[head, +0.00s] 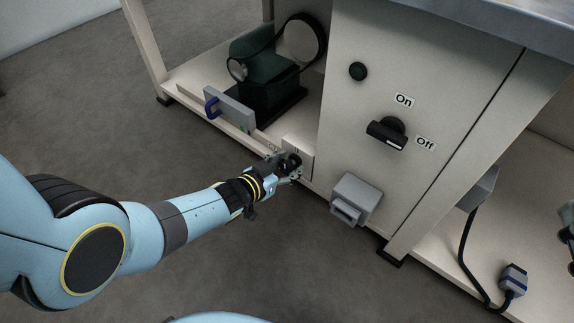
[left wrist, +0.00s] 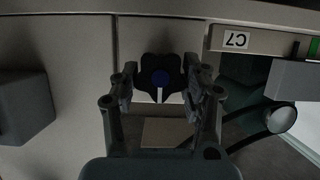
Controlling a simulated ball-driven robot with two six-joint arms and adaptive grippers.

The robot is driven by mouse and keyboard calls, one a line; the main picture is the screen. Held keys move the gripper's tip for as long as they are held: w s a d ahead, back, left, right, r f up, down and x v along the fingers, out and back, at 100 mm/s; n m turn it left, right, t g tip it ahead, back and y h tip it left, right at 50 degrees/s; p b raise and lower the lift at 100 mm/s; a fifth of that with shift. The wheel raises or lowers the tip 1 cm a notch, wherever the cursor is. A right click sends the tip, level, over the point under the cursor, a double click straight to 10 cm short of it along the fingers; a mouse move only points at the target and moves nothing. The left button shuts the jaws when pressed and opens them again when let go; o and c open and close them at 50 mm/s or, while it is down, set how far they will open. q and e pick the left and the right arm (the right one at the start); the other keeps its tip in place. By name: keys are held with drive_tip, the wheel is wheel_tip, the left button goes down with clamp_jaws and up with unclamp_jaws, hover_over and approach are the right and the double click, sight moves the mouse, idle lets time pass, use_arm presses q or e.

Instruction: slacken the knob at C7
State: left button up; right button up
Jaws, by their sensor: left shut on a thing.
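The knob (left wrist: 160,75) is a black lobed knob with a blue centre and a white mark. In the left wrist view it sits between the two fingers of my left gripper (left wrist: 161,90), which is shut on it. The label C7 (left wrist: 237,40) shows upside down on the pale rail to the right of the knob. In the head view my left gripper (head: 290,165) reaches the low front edge of the machine frame, and the knob is a dark shape at its fingertips.
A rotary switch (head: 387,134) marked On and Off is on the cabinet panel, below a dark green button (head: 358,71). A grey box (head: 355,199) juts from the panel right of my gripper. A green motor (head: 264,58) stands on the shelf behind. The grey floor is clear.

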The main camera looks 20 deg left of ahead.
use_arm(q)
drive_tip(key=shift+a+n+h, duration=0.1)
drive_tip(key=shift+n+h, duration=0.5)
drive_tip(key=shift+n, duration=0.2)
drive_tip(key=shift+n+g, duration=0.3)
use_arm(e)
wheel_tip(320, 180, down, 4)
drive_tip(key=s+g, duration=0.2)
use_arm(q)
drive_tip(key=shift+f+h, duration=0.1)
drive_tip(key=shift+h, duration=0.2)
drive_tip(key=shift+a+n+h, duration=0.1)
drive_tip(key=shift+n+h, duration=0.4)
drive_tip(key=shift+n, duration=0.3)
drive_tip(key=shift+w+n, duration=0.15)
drive_tip(key=shift+n, duration=0.25)
use_arm(e)
wheel_tip(320, 180, up, 7)
drive_tip(key=w+t, duration=0.2)
drive_tip(key=t, duration=0.1)
drive_tip(key=shift+w+a+y, duration=0.15)
drive_tip(key=shift+w+y, duration=0.15)
drive_tip(key=shift+w, duration=0.05)
drive_tip(key=shift+f, duration=0.1)
